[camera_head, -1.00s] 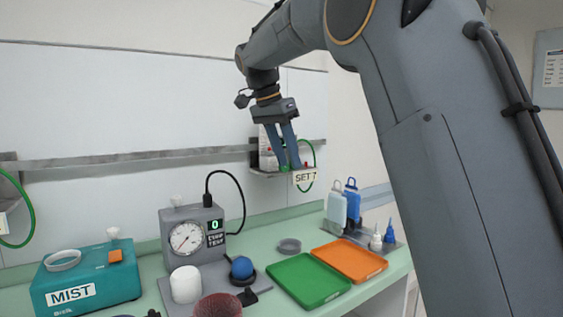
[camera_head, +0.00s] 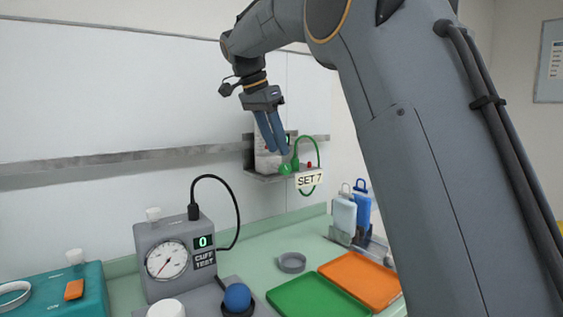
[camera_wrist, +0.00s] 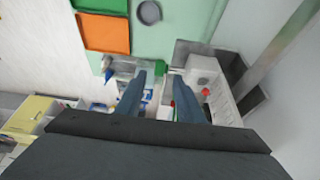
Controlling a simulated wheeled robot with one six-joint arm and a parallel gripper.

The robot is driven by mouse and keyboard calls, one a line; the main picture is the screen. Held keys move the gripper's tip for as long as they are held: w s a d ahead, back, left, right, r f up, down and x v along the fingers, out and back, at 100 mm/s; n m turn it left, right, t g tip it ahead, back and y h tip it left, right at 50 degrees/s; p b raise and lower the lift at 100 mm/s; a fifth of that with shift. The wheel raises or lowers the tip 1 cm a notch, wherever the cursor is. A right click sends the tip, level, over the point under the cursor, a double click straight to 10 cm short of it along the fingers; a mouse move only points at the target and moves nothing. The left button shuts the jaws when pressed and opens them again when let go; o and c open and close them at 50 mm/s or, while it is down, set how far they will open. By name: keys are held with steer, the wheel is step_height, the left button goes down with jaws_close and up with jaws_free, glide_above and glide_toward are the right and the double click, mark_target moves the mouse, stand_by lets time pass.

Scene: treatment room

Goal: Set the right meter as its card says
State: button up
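The right meter (camera_head: 265,158) stands on a small wall shelf, a pale body partly hidden behind my fingers. It has a green round knob (camera_head: 285,169) at its front, a green tube (camera_head: 317,150) and a small red part. Part of a green readout shows, but I cannot read it. Its card (camera_head: 310,180) reads "SET 7". My gripper (camera_head: 279,152) is just above the knob in the picture, its two fingers apart and empty. The wrist view also shows the gripper (camera_wrist: 160,80), the green knob (camera_wrist: 163,64) ahead of the fingertips and the pale meter body (camera_wrist: 203,68) on the right.
A cuff-test meter (camera_head: 170,250) reading 0 stands on the counter. The wall rail runs behind.

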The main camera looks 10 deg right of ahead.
mark_target(283, 164)
steer(key=x, duration=0.6)
jaws_close()
